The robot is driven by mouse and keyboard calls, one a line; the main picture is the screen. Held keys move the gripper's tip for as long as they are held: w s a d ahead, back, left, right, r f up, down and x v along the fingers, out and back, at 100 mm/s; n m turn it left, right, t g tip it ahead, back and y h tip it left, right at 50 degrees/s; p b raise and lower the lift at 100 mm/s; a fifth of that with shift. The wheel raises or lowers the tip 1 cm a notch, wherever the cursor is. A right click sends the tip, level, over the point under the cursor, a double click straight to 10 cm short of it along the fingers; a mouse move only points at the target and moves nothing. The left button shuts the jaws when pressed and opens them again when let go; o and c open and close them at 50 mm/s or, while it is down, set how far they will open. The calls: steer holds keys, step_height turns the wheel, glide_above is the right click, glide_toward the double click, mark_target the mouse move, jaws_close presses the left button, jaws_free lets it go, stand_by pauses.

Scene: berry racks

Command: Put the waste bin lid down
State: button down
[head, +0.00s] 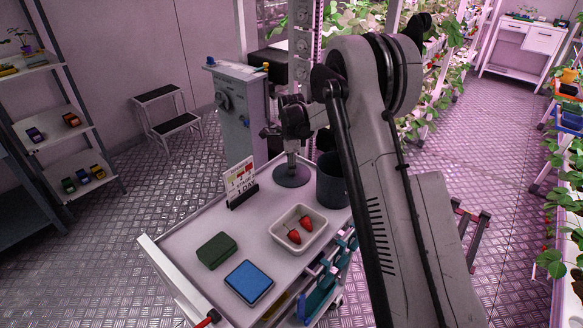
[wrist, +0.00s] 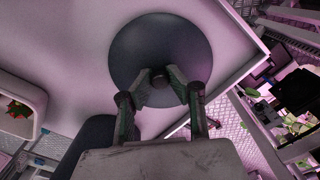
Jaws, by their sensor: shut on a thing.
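The waste bin lid (head: 292,178) is a dark round disc with a small knob at its centre. It lies flat, at or just above the far part of the cart top (head: 190,238); I cannot tell whether it touches. My gripper (head: 292,156) points down and is shut on the knob. In the wrist view, the fingertips (wrist: 161,80) close around the knob in the middle of the lid (wrist: 150,40). The dark waste bin (head: 330,185) stands just right of the lid, partly hidden by my arm. It also shows at the lower left of the wrist view (wrist: 88,143).
A white tray (head: 272,231) with two strawberries, a green block (head: 217,250), a blue pad (head: 249,282) and a sign card (head: 240,180) are on the cart. A grey machine (head: 236,110) stands behind it. Bare cart top lies left of the tray.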

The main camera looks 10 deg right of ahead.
steer(key=shift+f, duration=0.1)
steer(key=shift+f, duration=0.1)
steer(key=c, duration=1.7)
jaws_free()
steer(key=shift+o, duration=0.2)
